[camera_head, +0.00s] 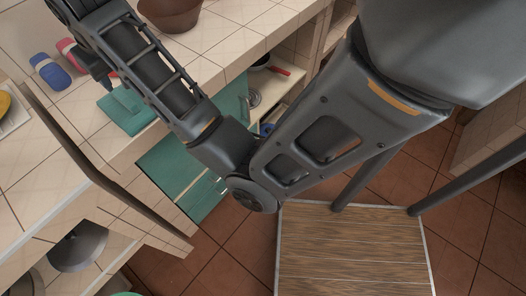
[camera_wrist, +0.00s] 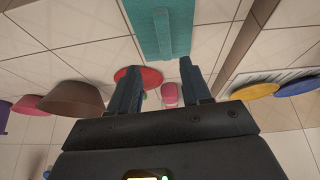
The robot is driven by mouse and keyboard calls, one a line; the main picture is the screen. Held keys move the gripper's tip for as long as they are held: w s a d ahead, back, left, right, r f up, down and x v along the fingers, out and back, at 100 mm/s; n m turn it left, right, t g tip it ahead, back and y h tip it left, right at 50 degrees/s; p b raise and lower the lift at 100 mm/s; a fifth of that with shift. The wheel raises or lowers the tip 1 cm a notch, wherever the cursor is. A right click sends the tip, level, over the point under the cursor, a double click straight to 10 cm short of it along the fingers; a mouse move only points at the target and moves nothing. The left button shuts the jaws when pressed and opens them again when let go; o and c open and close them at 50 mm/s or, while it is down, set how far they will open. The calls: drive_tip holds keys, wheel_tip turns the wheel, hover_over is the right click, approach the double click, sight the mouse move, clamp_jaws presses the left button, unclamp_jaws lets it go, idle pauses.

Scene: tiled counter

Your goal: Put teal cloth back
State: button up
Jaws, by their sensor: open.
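The teal cloth (camera_head: 122,112) lies on the tiled counter near its front edge in the head view, partly behind my arm. A flat teal piece with a raised strip, which looks like the same cloth (camera_wrist: 160,28), is at the top middle of the wrist view, beyond my fingertips. My gripper (camera_wrist: 159,72) is open, its two fingers apart with nothing held between them. In the head view my gripper (camera_head: 108,86) is mostly hidden by the arm, close to the cloth's upper left side.
A blue item (camera_head: 50,72) and a pink item (camera_head: 72,54) lie left of the cloth. A brown bowl (camera_head: 172,14) stands farther back. A teal cabinet door (camera_head: 180,175) is below the counter edge. A red round thing (camera_wrist: 140,77) shows between my fingers in the wrist view.

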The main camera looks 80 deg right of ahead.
drive_tip(key=s+a+f+n+t, duration=0.3)
drive_tip(key=s+a+f, duration=0.1)
drive_tip(key=s+f, duration=0.25)
drive_tip(key=s+a+f+n+t, duration=0.2)
drive_tip(key=s+a+f, duration=0.25)
drive_tip(key=s, duration=0.35)
drive_tip(key=s+a+r+t+y, duration=0.1)
drive_tip(key=s+a+r+t, duration=0.1)
drive_tip(key=s, duration=0.4)
drive_tip(key=s+a+r+n+t+y, duration=0.1)
drive_tip(key=s+a+r, duration=0.4)
drive_tip(key=s, duration=0.2)
drive_tip(key=s+a+r+t+y, duration=0.1)
drive_tip(key=s+a+r+t, duration=0.1)
drive_tip(key=s+a+r, duration=0.2)
drive_tip(key=s, duration=0.2)
drive_tip(key=shift+s+a+t, duration=0.3)
drive_tip(key=shift+s, duration=0.1)
drive_tip(key=shift+f, duration=0.15)
